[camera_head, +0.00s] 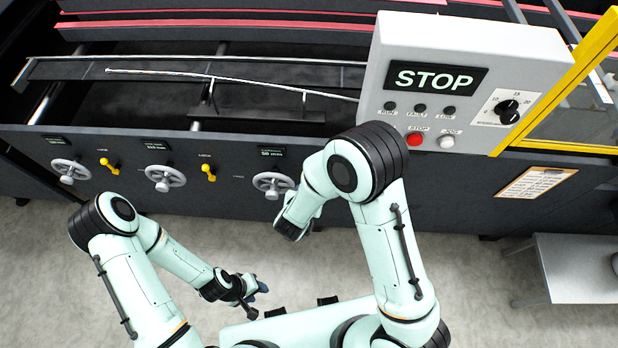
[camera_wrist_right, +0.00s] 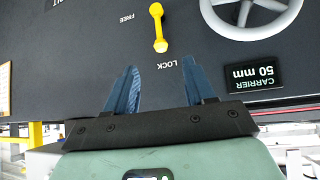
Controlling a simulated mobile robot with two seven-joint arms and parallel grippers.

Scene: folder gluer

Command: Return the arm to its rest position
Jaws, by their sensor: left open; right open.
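My right arm (camera_head: 400,240) is folded in front of the machine, its forearm end just below the right handwheel. Its fingers are hidden in the head view. In the right wrist view my right gripper (camera_wrist_right: 160,70) is open, with two blue fingers apart and nothing between them. A yellow lever (camera_wrist_right: 158,28) with FREE and LOCK marks is beyond the fingertips, apparently clear of them. That view is upside down. My left arm (camera_head: 140,280) is bent low at the left. My left gripper (camera_head: 252,290) is open, seems empty, and is over the floor away from the machine.
The dark machine front has several handwheels (camera_head: 164,179), yellow levers (camera_head: 208,172) and a CARRIER 50 mm display (camera_wrist_right: 253,76). A grey control box (camera_head: 460,80) reads STOP. A grey table (camera_head: 575,265) stands at right. Bare floor (camera_head: 490,310) lies in front.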

